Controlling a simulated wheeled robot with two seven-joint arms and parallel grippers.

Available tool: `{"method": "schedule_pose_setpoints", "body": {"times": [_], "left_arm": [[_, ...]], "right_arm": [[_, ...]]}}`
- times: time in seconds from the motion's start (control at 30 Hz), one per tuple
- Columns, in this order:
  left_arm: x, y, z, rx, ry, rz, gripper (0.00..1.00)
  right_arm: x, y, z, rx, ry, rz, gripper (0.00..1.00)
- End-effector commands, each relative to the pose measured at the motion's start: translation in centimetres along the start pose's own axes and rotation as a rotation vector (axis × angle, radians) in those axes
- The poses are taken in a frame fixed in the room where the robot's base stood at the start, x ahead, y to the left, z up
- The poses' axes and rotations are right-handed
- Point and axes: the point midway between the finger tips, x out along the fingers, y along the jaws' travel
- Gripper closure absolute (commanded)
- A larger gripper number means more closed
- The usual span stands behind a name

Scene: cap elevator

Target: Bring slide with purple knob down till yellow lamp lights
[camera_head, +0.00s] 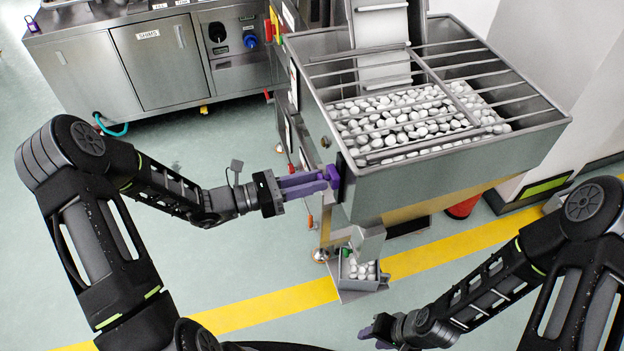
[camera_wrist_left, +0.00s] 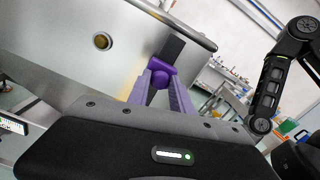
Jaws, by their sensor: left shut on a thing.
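The purple knob (camera_head: 334,176) sits on the left side of the steel hopper, in front of a dark upright slot strip (camera_head: 342,186). My left gripper (camera_head: 324,180) has its purple fingers shut on the knob. In the left wrist view the knob (camera_wrist_left: 162,72) is between the fingertips, with the dark strip (camera_wrist_left: 174,48) behind it. A round amber lens in a metal ring (camera_wrist_left: 102,41) is on the steel panel to the left; it looks dull. My right gripper (camera_head: 376,331) is low at the bottom, away from the machine; its finger gap is unclear.
The steel hopper (camera_head: 455,165) holds many white caps (camera_head: 405,118) under bars. A small tray of caps (camera_head: 358,283) is below it. A steel cabinet (camera_head: 152,62) stands at the back left. A yellow floor line (camera_head: 270,305) runs across open floor.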

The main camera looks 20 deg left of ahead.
Motion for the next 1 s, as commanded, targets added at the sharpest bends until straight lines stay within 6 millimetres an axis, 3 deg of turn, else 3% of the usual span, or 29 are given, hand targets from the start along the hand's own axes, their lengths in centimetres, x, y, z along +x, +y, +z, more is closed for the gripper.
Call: {"method": "schedule_pose_setpoints", "body": {"times": [0.2, 0.23, 0.5, 0.8, 1.0], "left_arm": [[-0.1, 0.0, -0.2, -0.002, 0.002, 0.001, 1.0], [-0.1, 0.0, -0.2, -0.002, 0.002, 0.001, 0.72], [0.0, 0.0, -0.2, -0.001, 0.002, 0.001, 0.52], [-0.3, 0.1, -0.2, -0.001, 0.002, 0.001, 0.52], [-2.4, 0.2, -0.3, 0.0, 0.002, 0.004, 0.52]], "right_arm": [[0.1, 0.0, 0.0, 0.0, 0.0, -0.001, 0.64], [0.1, 0.0, 0.0, 0.0, 0.0, -0.001, 0.64], [0.0, 0.0, 0.0, 0.0, 0.0, -0.001, 0.64], [0.1, 0.0, 0.0, 0.0, 0.0, -0.001, 0.64], [0.6, 0.2, -0.1, -0.001, 0.001, -0.002, 0.64]]}}
